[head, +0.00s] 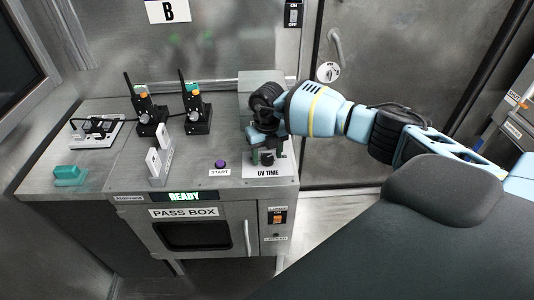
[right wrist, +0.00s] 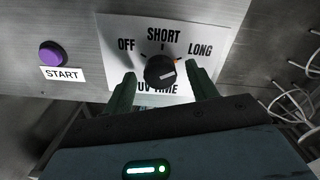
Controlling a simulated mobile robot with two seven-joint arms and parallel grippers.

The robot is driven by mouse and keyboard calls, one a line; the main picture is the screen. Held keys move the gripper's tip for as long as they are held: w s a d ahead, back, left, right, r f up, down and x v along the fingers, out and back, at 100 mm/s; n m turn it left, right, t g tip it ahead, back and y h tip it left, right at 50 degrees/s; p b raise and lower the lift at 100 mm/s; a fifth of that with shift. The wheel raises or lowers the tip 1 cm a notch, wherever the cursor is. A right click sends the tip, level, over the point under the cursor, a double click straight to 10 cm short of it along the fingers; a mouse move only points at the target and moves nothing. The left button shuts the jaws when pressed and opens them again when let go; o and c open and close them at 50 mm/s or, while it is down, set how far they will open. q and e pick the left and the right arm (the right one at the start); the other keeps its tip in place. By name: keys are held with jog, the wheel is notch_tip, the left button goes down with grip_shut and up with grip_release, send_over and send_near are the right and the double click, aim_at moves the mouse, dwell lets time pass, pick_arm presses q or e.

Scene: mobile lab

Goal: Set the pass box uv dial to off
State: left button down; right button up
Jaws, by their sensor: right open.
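The UV dial (right wrist: 158,68) is a round black knob on a white plate (right wrist: 125,30) marked OFF, SHORT and LONG. A small orange mark shows at the knob's right, on the LONG side; a pale bar shows on its near face. I cannot tell its exact setting. In the head view the dial (head: 267,158) sits above the UV TIME label on the pass box top (head: 220,180). My right gripper (right wrist: 162,80) is open, its two fingers on either side of the dial, with no clear contact. It also shows in the head view (head: 264,148). My left gripper is not in view.
A purple START button (right wrist: 52,53) is left of the dial plate. A grey upright holder (head: 160,160), black devices (head: 196,115) and a teal block (head: 70,173) stand further left on the top. The pass box display (head: 185,197) reads READY. A door (head: 380,60) is behind.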

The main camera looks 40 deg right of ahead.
jog(key=c, duration=1)
